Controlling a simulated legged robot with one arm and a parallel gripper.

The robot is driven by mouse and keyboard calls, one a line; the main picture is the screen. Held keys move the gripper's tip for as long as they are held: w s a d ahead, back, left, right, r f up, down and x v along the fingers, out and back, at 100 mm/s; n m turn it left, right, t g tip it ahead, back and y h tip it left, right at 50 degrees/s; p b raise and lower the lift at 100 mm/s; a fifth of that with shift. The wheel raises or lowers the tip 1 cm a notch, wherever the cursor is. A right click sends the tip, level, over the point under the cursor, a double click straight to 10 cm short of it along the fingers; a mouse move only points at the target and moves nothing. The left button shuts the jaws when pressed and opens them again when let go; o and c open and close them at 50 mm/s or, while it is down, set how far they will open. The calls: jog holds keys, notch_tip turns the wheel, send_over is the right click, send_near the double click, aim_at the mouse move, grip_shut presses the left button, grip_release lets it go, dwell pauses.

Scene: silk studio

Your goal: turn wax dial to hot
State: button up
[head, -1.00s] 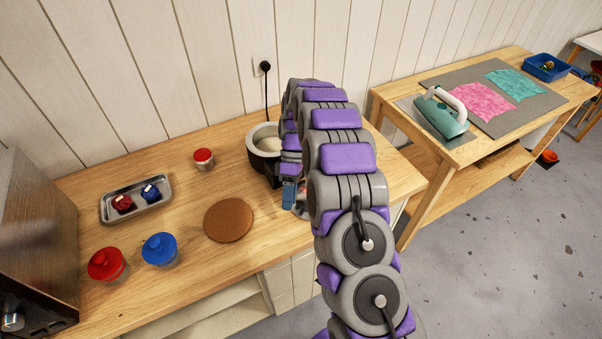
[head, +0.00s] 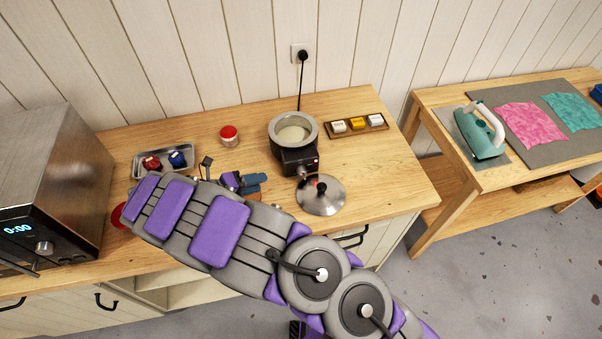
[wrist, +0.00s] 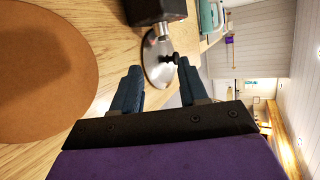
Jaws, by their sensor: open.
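The wax pot (head: 284,134) stands on the wooden counter with its grey rim, pale wax inside and black base. Its dial (head: 303,171) is a small knob on the front of the base; its pointer setting is too small to read. In the wrist view the base (wrist: 157,10) is at the top, with the metallic dial (wrist: 162,31) below it. My gripper (head: 262,182) is open and empty, left of the dial and apart from it. In the wrist view its blue fingers (wrist: 160,68) point toward the dial and lid.
A metal lid with black knob (head: 321,198) lies just in front of the pot. A red-topped jar (head: 229,133), a tray (head: 138,163) and a block holder (head: 333,134) stand nearby. A brown round mat (wrist: 40,75) is beside my gripper. An oven (head: 70,170) is left.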

jog(key=w+d+f, duration=0.1)
jog(key=w+f, duration=0.1)
jog(key=b, duration=0.2)
send_near(300, 174)
jog(key=x, duration=0.5)
jog(key=shift+f, duration=0.2)
jog(key=x, duration=0.3)
jog(key=shift+w+d+f, duration=0.1)
jog(key=shift+w+f, duration=0.15)
jog(key=shift+f, duration=0.05)
jog(key=shift+w+a+f, duration=0.3)
jog(key=shift+w+a, duration=0.05)
jog(key=shift+w, duration=0.05)
jog(key=shift+d+r, duration=0.1)
jog(key=shift+d, duration=0.9)
jog(key=shift+c, duration=1.4)
jog(key=shift+a, duration=0.5)
jog(key=c, duration=0.5)
